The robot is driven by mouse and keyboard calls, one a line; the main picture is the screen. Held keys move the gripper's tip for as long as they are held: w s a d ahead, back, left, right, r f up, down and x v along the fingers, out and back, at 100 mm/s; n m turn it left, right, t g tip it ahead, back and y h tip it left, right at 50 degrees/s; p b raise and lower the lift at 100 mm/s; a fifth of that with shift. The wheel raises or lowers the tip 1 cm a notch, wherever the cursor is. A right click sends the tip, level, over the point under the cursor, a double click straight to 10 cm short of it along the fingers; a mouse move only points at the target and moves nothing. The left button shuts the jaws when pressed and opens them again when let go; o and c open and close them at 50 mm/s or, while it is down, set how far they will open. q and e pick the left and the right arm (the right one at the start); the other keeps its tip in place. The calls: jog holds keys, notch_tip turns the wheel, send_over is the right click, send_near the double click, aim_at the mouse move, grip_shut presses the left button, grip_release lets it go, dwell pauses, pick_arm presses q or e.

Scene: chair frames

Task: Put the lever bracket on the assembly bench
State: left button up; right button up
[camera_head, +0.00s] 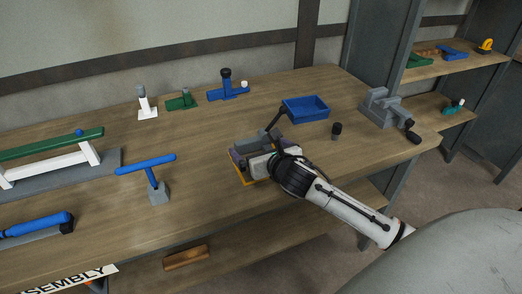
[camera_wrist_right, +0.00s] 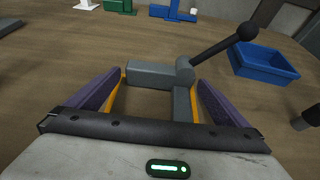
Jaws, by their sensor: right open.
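The lever bracket is a grey angled piece (camera_wrist_right: 155,75) with a black lever and ball knob (camera_wrist_right: 222,46). It lies on the wooden bench top between the fingers of my right gripper (camera_wrist_right: 159,84). In the head view its dark lever (camera_head: 274,122) rises beyond my right gripper (camera_head: 254,155), which hides most of the grey part. The right gripper is open, its purple and yellow fingers on either side of the bracket; the right finger is very close, and I cannot tell if it touches. The assembly bench (camera_head: 215,135) carries an ASSEMBLY label at lower left. My left gripper is out of view.
A blue tray (camera_head: 305,109) stands just beyond the bracket, with a small black cylinder (camera_head: 336,130) and a grey vise (camera_head: 381,108) to the right. Blue T-shaped part (camera_head: 147,166), green-topped frame (camera_head: 50,155) and small fixtures stand left and behind.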

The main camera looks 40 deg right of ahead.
jog(key=p+v, duration=0.1)
jog(key=v, duration=1.1)
